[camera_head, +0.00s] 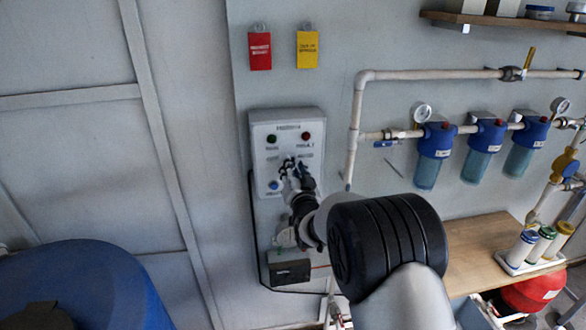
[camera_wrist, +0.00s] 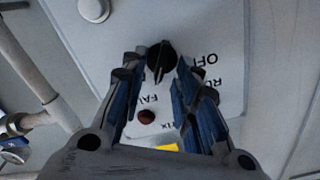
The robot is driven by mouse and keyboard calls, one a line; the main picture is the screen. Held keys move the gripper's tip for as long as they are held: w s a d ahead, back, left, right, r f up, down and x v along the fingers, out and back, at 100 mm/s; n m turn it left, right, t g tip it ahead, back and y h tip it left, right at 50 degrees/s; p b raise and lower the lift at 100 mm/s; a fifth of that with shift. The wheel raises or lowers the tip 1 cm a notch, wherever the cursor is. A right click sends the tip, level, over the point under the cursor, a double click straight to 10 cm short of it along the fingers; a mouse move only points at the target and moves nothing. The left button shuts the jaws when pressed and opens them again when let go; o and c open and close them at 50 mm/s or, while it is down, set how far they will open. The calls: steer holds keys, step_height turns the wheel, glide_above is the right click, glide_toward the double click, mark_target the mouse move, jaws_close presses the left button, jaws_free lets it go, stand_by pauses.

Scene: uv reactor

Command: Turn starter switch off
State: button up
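The starter switch is a black rotary knob (camera_wrist: 161,58) on a light grey control box (camera_head: 314,123), also seen in the wrist view (camera_wrist: 222,35). Lettering reading OFF and partly RUN stands beside the knob, on its right in the wrist view. The knob's raised grip is nearly upright in that picture. My gripper (camera_wrist: 158,72) is open, with one finger on each side of the knob. I cannot tell whether either finger touches it. In the head view my gripper (camera_head: 289,168) is at the box face and hides the knob.
Red (camera_head: 260,50) and yellow (camera_head: 307,49) tags hang above. Pipes (camera_head: 353,135) and blue filters (camera_head: 436,140) are at right; a blue tank (camera_head: 85,285) is lower left.

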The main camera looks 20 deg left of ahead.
steer(key=shift+w, duration=0.2)
steer(key=shift+c, duration=0.5)
jaws_close()
